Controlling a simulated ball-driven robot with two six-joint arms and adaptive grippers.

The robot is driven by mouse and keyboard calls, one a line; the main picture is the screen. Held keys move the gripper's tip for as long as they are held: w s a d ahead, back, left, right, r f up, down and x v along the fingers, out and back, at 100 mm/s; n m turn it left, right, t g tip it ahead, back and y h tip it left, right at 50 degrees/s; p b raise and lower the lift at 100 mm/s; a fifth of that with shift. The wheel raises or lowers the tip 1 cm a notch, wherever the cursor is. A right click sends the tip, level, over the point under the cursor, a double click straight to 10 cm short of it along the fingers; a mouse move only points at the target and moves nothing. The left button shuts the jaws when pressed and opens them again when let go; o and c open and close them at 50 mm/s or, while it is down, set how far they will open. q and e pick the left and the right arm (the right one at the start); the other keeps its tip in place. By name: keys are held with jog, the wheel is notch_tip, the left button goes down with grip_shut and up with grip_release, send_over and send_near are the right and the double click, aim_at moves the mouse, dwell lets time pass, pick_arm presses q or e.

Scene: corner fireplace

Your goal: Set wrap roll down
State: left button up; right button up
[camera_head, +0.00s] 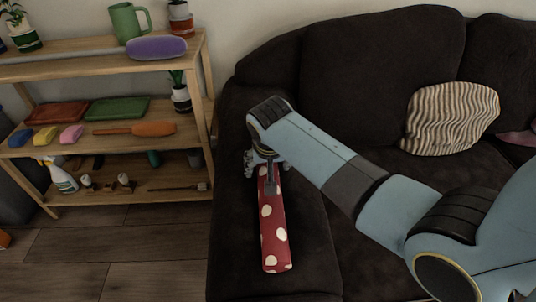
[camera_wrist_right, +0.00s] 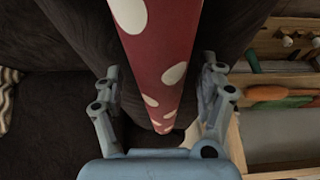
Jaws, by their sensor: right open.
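The wrap roll (camera_head: 273,225) is a long red roll with cream dots, lying on the dark couch's left arm in the head view. In the right wrist view the wrap roll (camera_wrist_right: 158,60) runs between the spread fingers. My right gripper (camera_head: 264,168) is at the roll's far end, largely hidden behind its own wrist. In the wrist view my right gripper (camera_wrist_right: 160,100) is open, with a finger on each side of the roll and gaps visible beside it. My left gripper is not in view.
The dark couch (camera_head: 380,60) fills the right, with a striped cushion (camera_head: 450,118) on it. A wooden shelf (camera_head: 80,70) stands at the left, holding a green mug (camera_head: 126,22), trays, brushes and a spray bottle (camera_head: 61,178). Wooden floor (camera_head: 130,245) lies clear before the shelf.

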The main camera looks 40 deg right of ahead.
jog(key=p+v, duration=0.3)
jog(key=v, duration=0.8)
